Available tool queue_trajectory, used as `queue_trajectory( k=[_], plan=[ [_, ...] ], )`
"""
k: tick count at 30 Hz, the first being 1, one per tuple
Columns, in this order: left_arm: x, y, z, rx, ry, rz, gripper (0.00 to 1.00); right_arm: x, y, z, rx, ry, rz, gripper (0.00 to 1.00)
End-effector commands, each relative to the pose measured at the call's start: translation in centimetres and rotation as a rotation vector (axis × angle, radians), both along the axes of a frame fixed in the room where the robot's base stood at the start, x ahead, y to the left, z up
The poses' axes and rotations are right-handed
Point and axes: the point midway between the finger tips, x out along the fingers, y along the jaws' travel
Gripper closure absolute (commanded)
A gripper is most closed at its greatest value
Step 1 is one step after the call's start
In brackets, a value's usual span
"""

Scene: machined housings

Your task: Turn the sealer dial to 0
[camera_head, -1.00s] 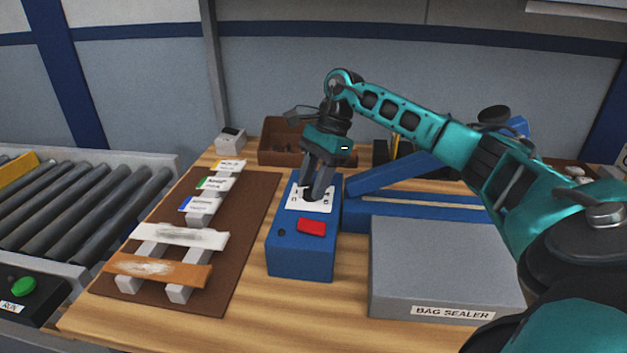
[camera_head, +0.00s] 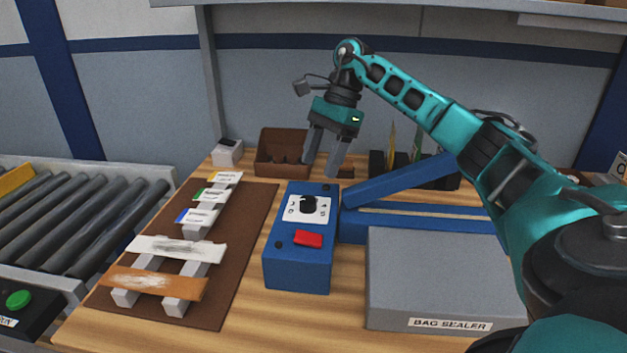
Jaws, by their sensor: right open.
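The sealer's control box (camera_head: 297,268) is blue and stands on the wooden table. On its top is a white scale plate (camera_head: 322,215) with small numbers around a black dial (camera_head: 308,204). The dial is uncovered, but its exact pointer setting is too small to read surely. My right gripper (camera_head: 320,168) is open and empty, raised above and a little behind the dial, its two fingers pointing down and apart from it. My left gripper is not in view.
A red switch (camera_head: 308,239) sits in front of the dial. The blue sealer arm (camera_head: 400,183) and grey bag sealer body (camera_head: 440,275) stand to the right. A brown board (camera_head: 235,260) with sample strips lies left. A brown bin (camera_head: 270,145) stands behind.

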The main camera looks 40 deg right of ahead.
Motion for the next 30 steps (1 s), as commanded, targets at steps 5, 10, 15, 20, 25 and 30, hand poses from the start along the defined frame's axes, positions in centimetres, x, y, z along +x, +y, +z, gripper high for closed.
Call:
queue_trajectory(
  k=[5,10,15,20,25,30],
  plan=[
    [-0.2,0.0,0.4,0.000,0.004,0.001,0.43,-0.1,-1.2,3.3,0.001,-0.004,0.001,0.38],
    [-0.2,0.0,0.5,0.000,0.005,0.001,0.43,-0.1,-1.8,4.6,0.001,-0.001,0.001,0.38],
    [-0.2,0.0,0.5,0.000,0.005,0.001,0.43,-0.2,-2.0,4.8,0.000,0.001,0.001,0.38],
    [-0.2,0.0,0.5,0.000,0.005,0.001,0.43,-0.2,-2.0,4.8,0.000,0.001,0.001,0.38],
    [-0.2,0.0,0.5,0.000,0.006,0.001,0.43,-0.2,-2.0,4.8,0.000,0.001,0.001,0.38],
    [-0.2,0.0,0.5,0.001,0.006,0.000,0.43,-0.2,-1.9,4.7,0.000,0.000,0.001,0.38]
  ],
)
